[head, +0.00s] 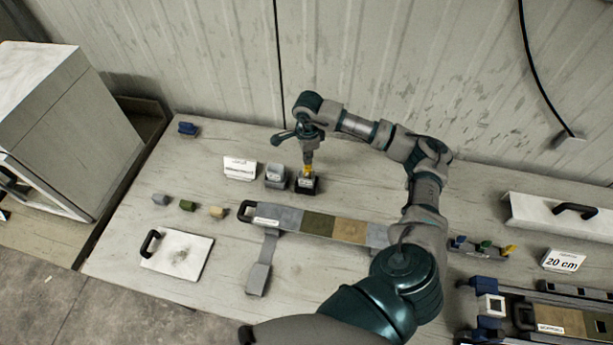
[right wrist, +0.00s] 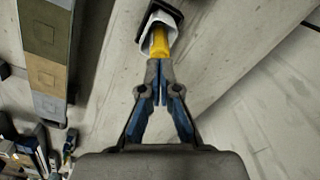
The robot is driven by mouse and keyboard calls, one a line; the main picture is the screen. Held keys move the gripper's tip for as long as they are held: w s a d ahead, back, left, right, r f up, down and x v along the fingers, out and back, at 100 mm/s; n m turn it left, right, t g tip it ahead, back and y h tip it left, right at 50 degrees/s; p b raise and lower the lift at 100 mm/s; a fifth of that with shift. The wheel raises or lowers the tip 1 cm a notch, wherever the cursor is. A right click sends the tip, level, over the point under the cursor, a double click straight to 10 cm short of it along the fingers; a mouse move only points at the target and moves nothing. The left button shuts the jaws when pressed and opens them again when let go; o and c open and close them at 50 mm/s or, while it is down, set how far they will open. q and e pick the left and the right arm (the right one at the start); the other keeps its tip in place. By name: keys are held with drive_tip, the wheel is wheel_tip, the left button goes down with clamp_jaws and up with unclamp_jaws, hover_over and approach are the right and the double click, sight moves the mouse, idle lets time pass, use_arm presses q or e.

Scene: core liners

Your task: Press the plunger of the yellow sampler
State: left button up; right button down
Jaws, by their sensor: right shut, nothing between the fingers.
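The yellow sampler (head: 308,171) stands in a small black holder (head: 306,185) with a white label on the table. My right gripper (head: 308,156) is right above it, pointing down, with its fingers shut and nothing between them. In the right wrist view the fingertips (right wrist: 160,68) meet at the near end of the yellow sampler (right wrist: 158,42), and I cannot tell whether they touch it. The plunger itself is hidden or too small to make out. My left gripper is not in view.
A grey block holder (head: 276,174) and a white sign (head: 240,168) stand just left of the sampler. A long core liner (head: 320,226) with coloured segments lies in front. Small blocks (head: 187,205) and a handled white plate (head: 178,256) lie at left. A corrugated wall rises behind.

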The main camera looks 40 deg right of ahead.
drive_tip(key=shift+s+d+f, duration=0.1)
drive_tip(key=shift+d+f, duration=0.1)
drive_tip(key=shift+f, duration=0.1)
drive_tip(key=shift+a, duration=0.55)
drive_tip(key=shift+a+f+b, duration=0.15)
drive_tip(key=shift+a+b, duration=0.05)
drive_tip(key=shift+b, duration=0.1)
drive_tip(key=shift+d+f, duration=0.25)
drive_tip(key=shift+d, duration=0.2)
drive_tip(key=shift+a+r+p, duration=0.25)
drive_tip(key=shift+r+p, duration=0.15)
drive_tip(key=shift+r, duration=0.35)
drive_tip(key=shift+r+p, duration=0.5)
drive_tip(key=shift+r, duration=0.3)
drive_tip(key=shift+d+r+p, duration=0.15)
drive_tip(key=shift+r+p, duration=0.35)
drive_tip(key=shift+r, duration=0.25)
drive_tip(key=shift+d+r+p, duration=0.15)
drive_tip(key=shift+r+p, duration=0.3)
drive_tip(key=shift+r, duration=0.25)
drive_tip(key=shift+a+r+p, duration=0.1)
drive_tip(key=shift+r+p, duration=0.25)
drive_tip(key=shift+r, duration=0.25)
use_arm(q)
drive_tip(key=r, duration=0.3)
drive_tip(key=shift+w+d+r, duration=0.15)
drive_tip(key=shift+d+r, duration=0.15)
use_arm(e)
drive_tip(key=shift+a, duration=0.1)
